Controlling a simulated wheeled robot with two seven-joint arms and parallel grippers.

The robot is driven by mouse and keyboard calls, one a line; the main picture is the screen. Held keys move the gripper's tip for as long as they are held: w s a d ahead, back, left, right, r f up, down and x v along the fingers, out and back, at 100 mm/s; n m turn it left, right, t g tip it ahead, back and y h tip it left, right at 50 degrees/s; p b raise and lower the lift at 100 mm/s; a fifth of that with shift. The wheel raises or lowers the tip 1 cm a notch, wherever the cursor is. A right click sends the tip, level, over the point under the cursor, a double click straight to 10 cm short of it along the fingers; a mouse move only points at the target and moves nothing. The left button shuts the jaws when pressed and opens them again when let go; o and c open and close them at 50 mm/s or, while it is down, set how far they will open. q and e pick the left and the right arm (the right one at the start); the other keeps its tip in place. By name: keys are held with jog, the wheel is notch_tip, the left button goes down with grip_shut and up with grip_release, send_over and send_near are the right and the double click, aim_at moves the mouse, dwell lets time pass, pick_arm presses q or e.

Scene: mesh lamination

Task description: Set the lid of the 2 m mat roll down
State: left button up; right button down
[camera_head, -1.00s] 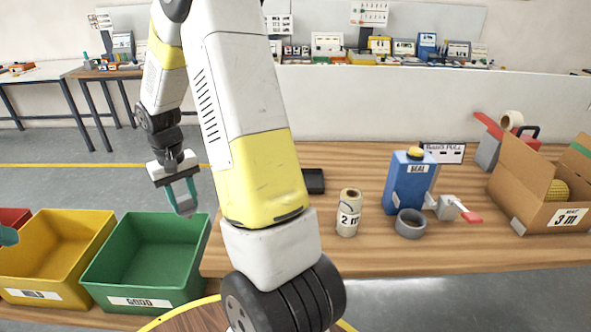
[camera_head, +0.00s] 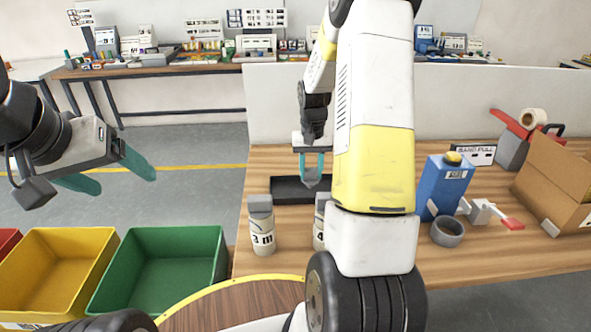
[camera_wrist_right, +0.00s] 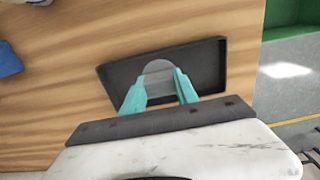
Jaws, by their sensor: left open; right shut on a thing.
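My right gripper (camera_head: 312,180) is shut on a round grey lid (camera_head: 311,175) over the black tray (camera_head: 285,190). In the right wrist view the lid (camera_wrist_right: 158,70) sits between the teal fingertips (camera_wrist_right: 160,84), with the tray (camera_wrist_right: 210,68) behind it. I cannot tell whether the lid touches the tray floor. The 2 m roll is not visible now; my right arm covers the bench where it stood. My left gripper (camera_head: 127,183) is open and empty at the left, above the floor.
A lidded 3 m roll (camera_head: 262,228) and a partly hidden 4 m roll (camera_head: 319,222) stand in front of the tray. A blue SEAL bottle (camera_head: 445,185), a grey tape ring (camera_head: 447,231) and a carton (camera_head: 553,185) are right. Yellow (camera_head: 60,235) and green (camera_head: 195,235) bins stand left.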

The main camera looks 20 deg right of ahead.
jog(key=shift+f, duration=2)
jog(key=shift+f, duration=0.1)
jog(key=c, duration=0.9)
grip_release()
jog(key=shift+c, duration=0.2)
jog(key=shift+a, duration=0.1)
notch_tip(320, 180, up, 12)
jog(key=shift+r, duration=0.1)
notch_tip(320, 180, up, 6)
jog(key=t, duration=0.1)
send_over(311, 179)
jog(key=s+a, duration=0.2)
jog(key=a, duration=0.1)
jog(key=s+a+r+n+t, duration=0.1)
jog(key=s+a+r, duration=0.2)
jog(key=s, duration=0.3)
jog(key=s+a+r+n+t+y, duration=0.1)
jog(key=s+a+r+t, duration=0.1)
jog(key=s, duration=0.5)
jog(key=s+a+r+n+t+y, duration=0.1)
jog(key=s+a+r+t, duration=0.1)
jog(key=s+a+r, duration=0.2)
jog(key=s+r, duration=0.1)
jog(key=s, duration=0.1)
jog(key=shift+s+a+n, duration=0.3)
jog(key=shift+s+a, duration=0.1)
